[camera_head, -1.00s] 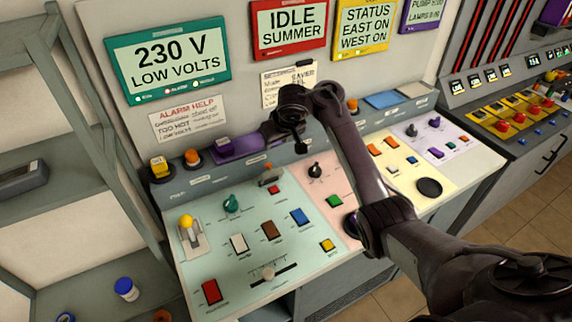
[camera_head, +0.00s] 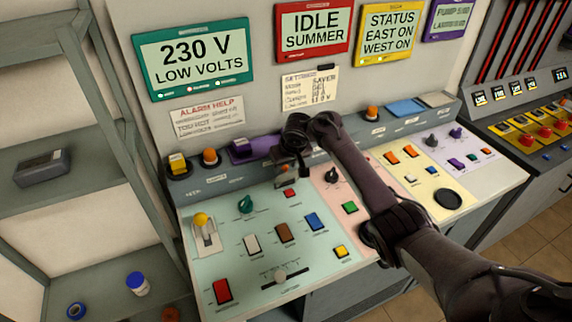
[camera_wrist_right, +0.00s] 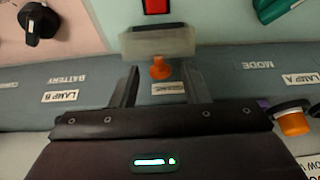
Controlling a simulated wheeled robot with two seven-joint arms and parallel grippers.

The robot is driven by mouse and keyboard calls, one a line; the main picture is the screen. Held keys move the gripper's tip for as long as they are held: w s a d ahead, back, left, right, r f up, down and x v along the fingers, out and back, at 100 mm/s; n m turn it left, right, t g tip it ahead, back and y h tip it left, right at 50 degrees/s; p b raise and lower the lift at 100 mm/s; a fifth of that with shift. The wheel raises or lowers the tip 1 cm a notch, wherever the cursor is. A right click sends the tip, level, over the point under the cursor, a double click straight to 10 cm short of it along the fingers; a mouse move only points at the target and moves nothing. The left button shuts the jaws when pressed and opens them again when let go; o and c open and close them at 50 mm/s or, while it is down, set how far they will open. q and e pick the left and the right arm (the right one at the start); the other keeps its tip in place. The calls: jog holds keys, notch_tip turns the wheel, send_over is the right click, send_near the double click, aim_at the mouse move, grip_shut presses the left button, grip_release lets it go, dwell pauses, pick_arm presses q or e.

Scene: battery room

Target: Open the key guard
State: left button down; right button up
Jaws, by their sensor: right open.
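The key guard (camera_wrist_right: 160,42) looks like a small translucent grey cover on the console, with an orange tab (camera_wrist_right: 160,70) on its near side. In the head view the guard (camera_head: 283,180) shows partly, just below my right gripper (camera_head: 297,165). In the right wrist view my right gripper (camera_wrist_right: 160,80) is open and empty. Its two fingers stand either side of the orange tab, with the cover just beyond the fingertips. I cannot tell if they touch it. The guard looks closed, but its hinge and underside are hidden. My left gripper is not in view.
A red button (camera_wrist_right: 157,6) lies just beyond the guard. A black knob (camera_wrist_right: 40,22) and a green knob (camera_wrist_right: 275,8) flank it. Wall signs (camera_head: 313,30) rise behind the console; a shelf (camera_head: 70,180) stands left.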

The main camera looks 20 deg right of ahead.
grip_shut()
jog(key=shift+w+r, duration=0.1)
